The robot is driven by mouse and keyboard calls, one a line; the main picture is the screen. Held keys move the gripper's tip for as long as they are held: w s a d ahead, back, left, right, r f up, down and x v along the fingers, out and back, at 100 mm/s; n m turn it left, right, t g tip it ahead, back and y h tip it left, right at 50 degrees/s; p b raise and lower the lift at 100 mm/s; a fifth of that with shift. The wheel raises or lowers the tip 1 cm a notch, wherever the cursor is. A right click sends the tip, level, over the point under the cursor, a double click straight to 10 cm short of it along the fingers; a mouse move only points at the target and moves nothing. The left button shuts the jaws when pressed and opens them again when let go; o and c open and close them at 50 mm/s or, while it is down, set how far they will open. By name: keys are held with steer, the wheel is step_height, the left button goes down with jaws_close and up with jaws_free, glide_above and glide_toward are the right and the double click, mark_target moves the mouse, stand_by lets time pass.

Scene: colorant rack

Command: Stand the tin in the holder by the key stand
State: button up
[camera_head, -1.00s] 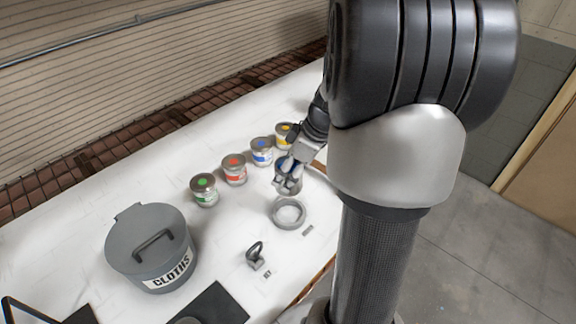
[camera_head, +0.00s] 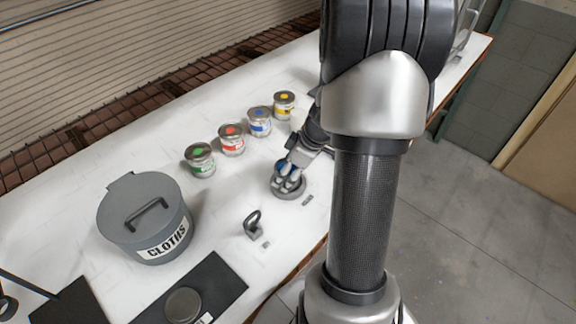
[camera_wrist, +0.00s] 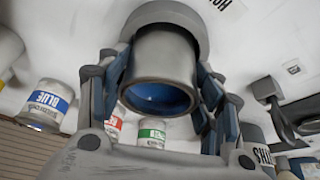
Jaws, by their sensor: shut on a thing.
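The tin (camera_wrist: 160,62) is a plain grey can, open at the top with blue inside. My gripper (camera_head: 289,181) is shut on it, one finger on each side in the wrist view (camera_wrist: 165,98). The holder is a grey ring (camera_head: 302,191) on the white table. In the wrist view the holder (camera_wrist: 192,18) circles the tin's far end. I cannot tell whether the tin rests on its base. The key stand (camera_head: 252,226), a small grey stand with a ring-shaped top, is left of and nearer than the holder; it also shows in the wrist view (camera_wrist: 272,98).
Tins with green (camera_head: 200,160), red (camera_head: 232,140), blue (camera_head: 260,122) and yellow (camera_head: 284,106) marks stand in a row behind. A grey CLOTHS bin (camera_head: 145,220) stands left. A round grey item (camera_head: 183,305) lies on a black mat (camera_head: 222,283). Small labels lie by the holder and key stand.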

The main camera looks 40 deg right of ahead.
steer(key=shift+f, duration=0.25)
steer(key=o, duration=1.3)
steer(key=shift+o, duration=0.2)
steer(key=shift+r, duration=0.15)
steer(key=p+v, duration=0.3)
steer(key=v, duration=0.9)
